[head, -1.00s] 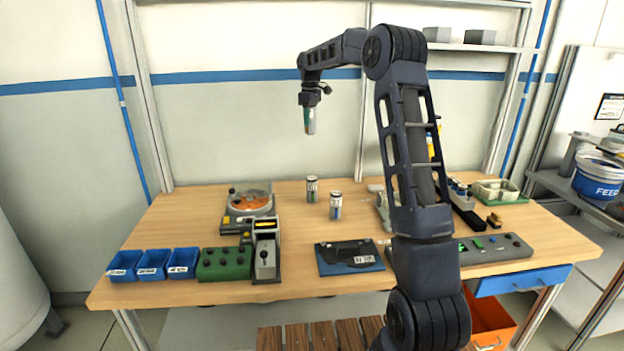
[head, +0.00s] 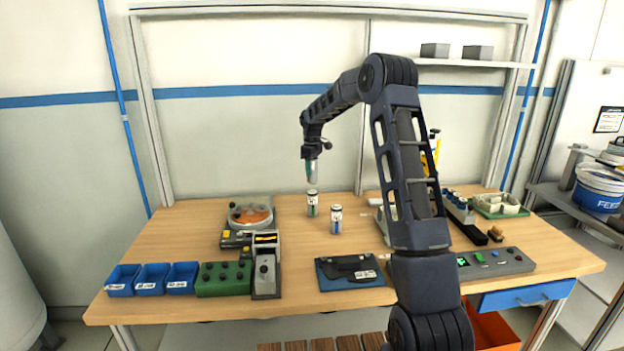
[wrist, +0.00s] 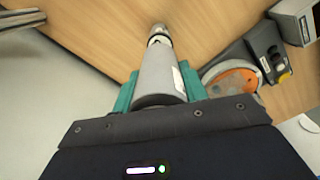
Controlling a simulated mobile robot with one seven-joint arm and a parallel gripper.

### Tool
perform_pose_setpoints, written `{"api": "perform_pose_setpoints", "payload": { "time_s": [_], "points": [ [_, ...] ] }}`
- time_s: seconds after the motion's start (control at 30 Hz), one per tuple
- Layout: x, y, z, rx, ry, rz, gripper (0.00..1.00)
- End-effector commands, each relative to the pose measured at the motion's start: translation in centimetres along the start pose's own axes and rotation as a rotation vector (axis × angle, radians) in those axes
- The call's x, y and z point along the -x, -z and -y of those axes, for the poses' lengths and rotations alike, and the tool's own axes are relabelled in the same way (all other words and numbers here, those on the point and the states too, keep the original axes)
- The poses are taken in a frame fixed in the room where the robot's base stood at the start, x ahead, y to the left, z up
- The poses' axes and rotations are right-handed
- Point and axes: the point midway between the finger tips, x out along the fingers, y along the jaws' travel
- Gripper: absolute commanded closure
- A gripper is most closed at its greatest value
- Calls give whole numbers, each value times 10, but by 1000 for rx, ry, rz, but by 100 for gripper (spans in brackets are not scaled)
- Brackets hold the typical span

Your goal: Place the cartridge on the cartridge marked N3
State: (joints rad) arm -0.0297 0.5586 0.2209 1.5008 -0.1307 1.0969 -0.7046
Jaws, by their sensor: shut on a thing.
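My gripper (head: 311,165), with teal fingers, is shut on a grey cylindrical cartridge (wrist: 158,76) that points down from it. In the head view the held cartridge's lower end is just above a standing cartridge (head: 312,205), with a small gap in the picture. A second standing cartridge (head: 336,220) is nearer the front and a little right. In the wrist view one cartridge top (wrist: 158,36) shows beyond the held one's end.
A round bowl with orange contents (head: 250,216) stands to the left. Blue bins (head: 153,279), a green block (head: 223,279) and a dark blue folder (head: 350,272) line the front. A grey control panel (head: 490,262) is at the right. The wooden table (head: 190,225) is clear around the standing cartridges.

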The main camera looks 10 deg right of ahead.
Motion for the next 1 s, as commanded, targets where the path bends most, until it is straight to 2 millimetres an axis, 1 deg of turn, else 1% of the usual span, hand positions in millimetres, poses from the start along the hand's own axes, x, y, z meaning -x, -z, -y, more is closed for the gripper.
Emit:
{"api": "perform_pose_setpoints", "payload": {
  "time_s": [0.13, 0.3, 0.4, 0.77, 0.8, 0.9, 1.0],
  "points": [
    [-11, 0, 0, 0, 1, 1, 86],
    [-34, 0, 1, 0, 2, 1, 86],
    [-42, 0, 0, 0, 0, 0, 86],
    [-45, 0, 0, 0, 0, 0, 86],
    [-45, 0, 0, 0, 0, 0, 53],
    [-45, 0, 0, 0, 0, 0, 36],
    [-45, 0, 0, 0, 0, 0, 36]
  ]
}}
